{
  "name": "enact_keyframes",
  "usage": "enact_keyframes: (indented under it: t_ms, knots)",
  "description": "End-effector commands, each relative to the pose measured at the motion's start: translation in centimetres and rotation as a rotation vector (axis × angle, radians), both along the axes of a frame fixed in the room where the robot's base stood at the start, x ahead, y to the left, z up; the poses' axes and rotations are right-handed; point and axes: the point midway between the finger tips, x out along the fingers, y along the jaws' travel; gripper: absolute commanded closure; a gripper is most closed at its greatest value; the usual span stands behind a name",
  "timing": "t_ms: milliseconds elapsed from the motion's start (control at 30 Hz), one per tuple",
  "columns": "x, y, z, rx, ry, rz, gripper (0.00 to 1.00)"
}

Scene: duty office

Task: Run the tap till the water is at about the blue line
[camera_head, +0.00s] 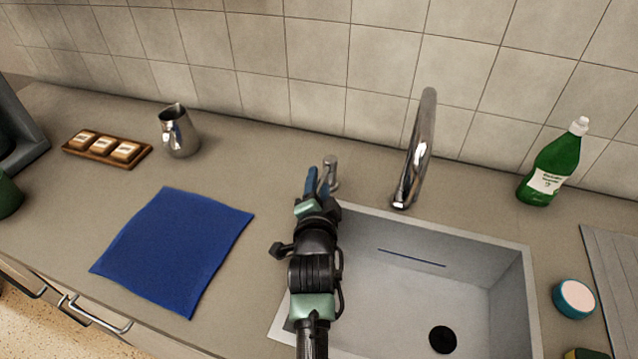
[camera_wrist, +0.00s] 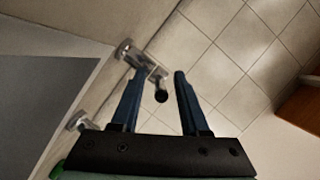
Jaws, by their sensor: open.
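The grey sink (camera_head: 375,290) has a dark blue line (camera_head: 412,258) on its inner far wall. A dark round drain or plug (camera_head: 443,340) shows on its floor; I see no water in it. The chrome tap spout (camera_head: 420,150) arches over the sink's far edge, with no stream visible. A short chrome tap handle (camera_head: 331,172) stands left of the spout. My gripper (camera_head: 320,176) is at the handle, fingers open. In the wrist view the handle (camera_wrist: 143,60) reaches its dark-ended lever between the open fingers (camera_wrist: 158,76); contact cannot be told.
A blue cloth (camera_head: 175,250) lies on the counter to the left. A metal jug (camera_head: 180,135) and a wooden tray (camera_head: 75,149) stand behind it. A green bottle (camera_head: 553,165), a round blue-and-white tub (camera_head: 574,298) and a ribbed drainboard (camera_head: 615,255) are to the right.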

Motion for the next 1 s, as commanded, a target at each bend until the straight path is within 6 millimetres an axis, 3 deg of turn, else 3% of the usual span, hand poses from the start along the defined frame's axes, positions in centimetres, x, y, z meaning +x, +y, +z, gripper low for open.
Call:
enact_keyframes:
  t_ms: [167, 400, 1000]
  knots:
    - [-0.01, 0.00, 0.02, 0.000, 0.000, 0.000, 0.57]
    - [-0.03, 0.00, 0.02, 0.000, 0.000, 0.000, 1.00]
    - [-0.03, 0.00, 0.01, 0.000, 0.000, 0.000, 1.00]
